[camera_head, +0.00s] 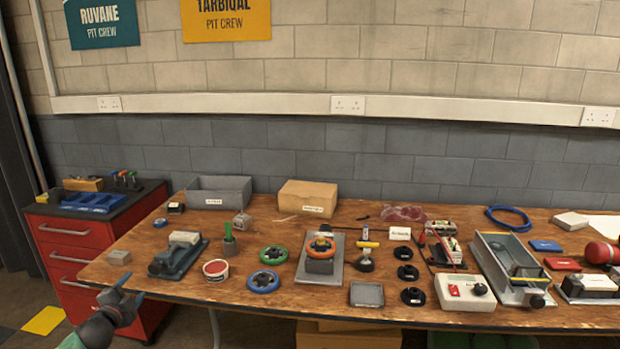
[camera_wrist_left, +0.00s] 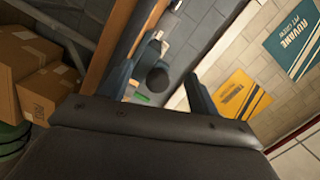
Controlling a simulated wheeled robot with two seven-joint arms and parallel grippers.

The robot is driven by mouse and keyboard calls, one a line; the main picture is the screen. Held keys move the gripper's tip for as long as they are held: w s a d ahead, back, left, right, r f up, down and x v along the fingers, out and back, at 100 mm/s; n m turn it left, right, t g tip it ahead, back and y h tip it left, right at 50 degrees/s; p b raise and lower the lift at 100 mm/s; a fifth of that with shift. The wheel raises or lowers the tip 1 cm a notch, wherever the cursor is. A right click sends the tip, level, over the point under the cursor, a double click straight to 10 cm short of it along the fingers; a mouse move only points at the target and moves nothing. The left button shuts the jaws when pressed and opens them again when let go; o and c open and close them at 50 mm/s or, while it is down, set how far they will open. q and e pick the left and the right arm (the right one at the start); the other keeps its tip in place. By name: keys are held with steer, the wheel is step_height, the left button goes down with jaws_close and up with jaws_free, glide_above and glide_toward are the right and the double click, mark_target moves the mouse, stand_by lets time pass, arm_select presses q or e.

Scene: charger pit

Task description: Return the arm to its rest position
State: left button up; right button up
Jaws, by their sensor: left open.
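My left gripper (camera_head: 131,288) is at the lower left of the head view, in front of the table's near left edge and the red tool cabinet (camera_head: 68,248). Its two fingers are spread and nothing is between them. In the left wrist view the gripper (camera_wrist_left: 160,84) also shows open and empty, its two dark fingers apart. My right gripper is not in view.
The wooden workbench (camera_head: 235,309) holds many parts, including a grey clamp block (camera_head: 176,261), a red-lidded tin (camera_head: 216,271) and a blue wheel (camera_head: 263,282). Cardboard boxes (camera_wrist_left: 45,92) show in the wrist view.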

arm_select(q)
steer(key=s+d+f+n+g+h+p, duration=0.1)
steer(key=s+d+g, duration=0.4)
steer(key=s+d, duration=0.9)
steer(key=s+d+f+n+g+h+p, duration=0.1)
steer(key=s+d+f+n+g+p, duration=0.3)
steer(key=s+d, duration=1)
steer(key=s+d+f+n+g+h+p, duration=0.1)
steer(key=s+d+f+n+g, duration=0.4)
steer(key=s+d, duration=0.9)
steer(key=s+f+g+p, duration=0.1)
steer(key=s, duration=0.4)
steer(key=shift+d+n+p, duration=0.2)
steer(key=shift+n+p, duration=0.2)
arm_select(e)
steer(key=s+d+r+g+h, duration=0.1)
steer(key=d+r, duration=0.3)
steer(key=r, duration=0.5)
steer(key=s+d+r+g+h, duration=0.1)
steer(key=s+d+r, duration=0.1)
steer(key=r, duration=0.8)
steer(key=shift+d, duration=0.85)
